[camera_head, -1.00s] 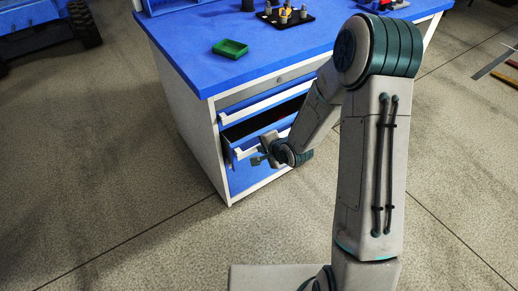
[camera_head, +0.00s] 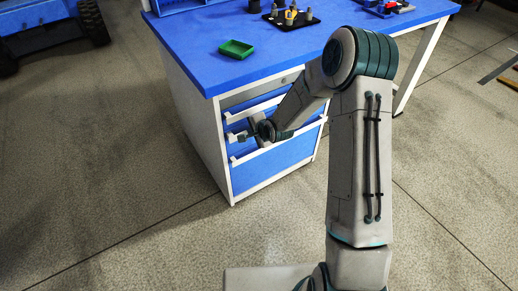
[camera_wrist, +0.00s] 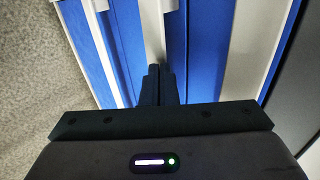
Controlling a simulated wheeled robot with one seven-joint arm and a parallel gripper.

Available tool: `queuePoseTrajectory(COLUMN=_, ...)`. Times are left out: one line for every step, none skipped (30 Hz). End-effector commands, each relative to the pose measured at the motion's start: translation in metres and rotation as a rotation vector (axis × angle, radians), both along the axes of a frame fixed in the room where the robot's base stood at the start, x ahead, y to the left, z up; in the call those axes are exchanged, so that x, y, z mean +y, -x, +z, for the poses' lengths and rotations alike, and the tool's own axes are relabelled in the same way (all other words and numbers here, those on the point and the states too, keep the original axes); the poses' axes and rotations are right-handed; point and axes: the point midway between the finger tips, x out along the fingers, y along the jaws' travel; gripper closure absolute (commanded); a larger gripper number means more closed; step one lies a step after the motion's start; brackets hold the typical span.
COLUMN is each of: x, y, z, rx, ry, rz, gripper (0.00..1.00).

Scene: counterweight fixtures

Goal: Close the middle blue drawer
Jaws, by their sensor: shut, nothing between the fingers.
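The blue drawer cabinet stands under the workbench. Its middle blue drawer (camera_head: 238,148) appears flush or nearly flush with the fronts around it, and no dark opening shows. A small remaining gap cannot be ruled out, because my arm hides its right part. My gripper (camera_head: 241,138) is at the left part of this drawer's front, by its white handle strip. In the wrist view my gripper (camera_wrist: 158,72) has its fingers together, with their tips at or against a white handle strip (camera_wrist: 153,35) between blue drawer fronts. Whether they touch it is unclear.
The upper drawer's white handle (camera_head: 237,117) and the lower blue drawer (camera_head: 265,170) are close by. A green tray (camera_head: 236,48) and a black fixture board (camera_head: 291,18) sit on the blue bench top (camera_head: 195,55). The floor left of the cabinet is clear.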

Motion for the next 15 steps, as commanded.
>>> queuePoseTrajectory(x=0.0, y=0.0, z=0.0, rx=0.0, ry=0.001, rz=-0.001, gripper=1.0)
queuePoseTrajectory(x=0.001, y=0.0, z=0.0, rx=0.0, ry=0.0, rz=0.001, gripper=1.0)
queuePoseTrajectory(x=0.003, y=0.001, z=0.0, rx=0.0, ry=0.0, rz=0.004, gripper=1.0)
queuePoseTrajectory(x=0.004, y=0.001, z=0.0, rx=0.001, ry=0.001, rz=0.006, gripper=1.0)
queuePoseTrajectory(x=0.005, y=0.002, z=0.0, rx=0.001, ry=0.0, rz=0.008, gripper=1.0)
queuePoseTrajectory(x=0.005, y=0.003, z=0.0, rx=0.001, ry=0.0, rz=0.009, gripper=1.0)
queuePoseTrajectory(x=0.005, y=0.004, z=0.0, rx=0.001, ry=0.001, rz=0.01, gripper=1.0)
queuePoseTrajectory(x=0.004, y=0.005, z=0.0, rx=0.002, ry=0.001, rz=0.01, gripper=1.0)
queuePoseTrajectory(x=0.001, y=0.007, z=0.0, rx=0.002, ry=0.001, rz=0.009, gripper=1.0)
queuePoseTrajectory(x=-0.001, y=0.01, z=0.0, rx=0.003, ry=0.001, rz=0.008, gripper=1.0)
queuePoseTrajectory(x=-0.005, y=0.012, z=0.0, rx=0.003, ry=0.001, rz=0.005, gripper=1.0)
queuePoseTrajectory(x=-0.009, y=0.016, z=0.0, rx=0.002, ry=0.0, rz=0.003, gripper=1.0)
queuePoseTrajectory(x=-0.013, y=0.02, z=0.0, rx=0.003, ry=-0.001, rz=0.001, gripper=1.0)
queuePoseTrajectory(x=-0.017, y=0.024, z=0.0, rx=0.003, ry=0.0, rz=-0.001, gripper=1.0)
queuePoseTrajectory(x=-0.023, y=0.029, z=0.001, rx=0.002, ry=0.0, rz=-0.004, gripper=1.0)
